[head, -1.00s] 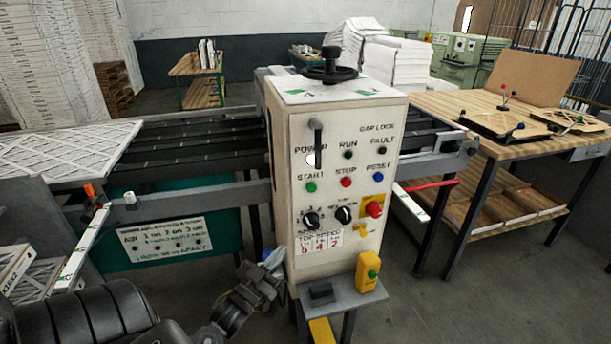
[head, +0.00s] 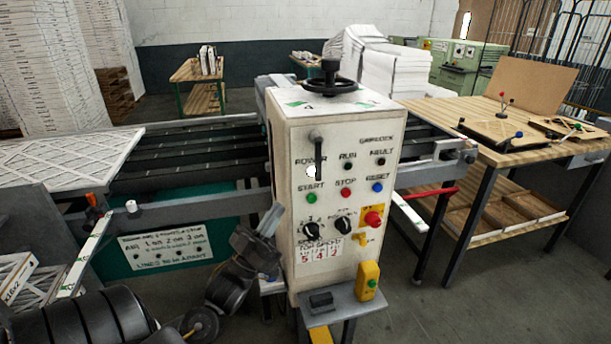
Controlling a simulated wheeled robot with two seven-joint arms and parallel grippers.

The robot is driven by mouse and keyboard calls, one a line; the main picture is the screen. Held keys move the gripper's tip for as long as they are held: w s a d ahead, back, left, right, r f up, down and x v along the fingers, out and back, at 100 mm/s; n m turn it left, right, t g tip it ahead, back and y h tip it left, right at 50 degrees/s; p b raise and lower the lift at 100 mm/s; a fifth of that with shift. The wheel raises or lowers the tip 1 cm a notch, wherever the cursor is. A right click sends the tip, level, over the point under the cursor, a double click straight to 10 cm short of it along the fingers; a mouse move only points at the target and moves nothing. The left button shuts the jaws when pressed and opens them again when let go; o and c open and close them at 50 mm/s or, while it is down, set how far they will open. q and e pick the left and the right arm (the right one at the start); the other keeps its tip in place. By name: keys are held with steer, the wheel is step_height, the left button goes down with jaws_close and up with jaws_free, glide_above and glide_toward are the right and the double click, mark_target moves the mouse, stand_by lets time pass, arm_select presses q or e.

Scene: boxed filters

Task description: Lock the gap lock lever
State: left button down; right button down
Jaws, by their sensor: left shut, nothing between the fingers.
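The white control box (head: 290,220) stands in the middle, with a "GAP LOCK" label (head: 377,141) at the upper right of its front. A dark upright lever (head: 319,150) with a dark knob at its top is on the upper left of the front. A red handle (head: 432,193) sticks out beyond the box's right side. I cannot tell for sure which is the gap lock lever. My left gripper (head: 272,216) is shut and empty, fingers pointing up, in front of the box's lower left edge and below the dark lever. My right gripper is not in view.
A black handwheel (head: 331,80) sits on top of the box. Buttons and dials cover its front. A grey shelf (head: 345,303) with a yellow switch box (head: 367,281) juts out below. A rail (head: 200,200) runs left from the box. A wooden bench (head: 480,145) stands right.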

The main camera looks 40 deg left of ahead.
mark_target(316, 163)
arm_select(q)
steer(key=p+x, duration=0.1)
steer(key=x, duration=0.2)
steer(key=f+p+x, duration=0.1)
steer(key=p+x, duration=0.1)
steer(key=x, duration=0.1)
steer(key=w+p+x, duration=0.1)
steer(key=p+x, duration=0.1)
steer(key=x, duration=0.2)
steer(key=shift+w+f, duration=0.3)
steer(key=shift+w, duration=0.35)
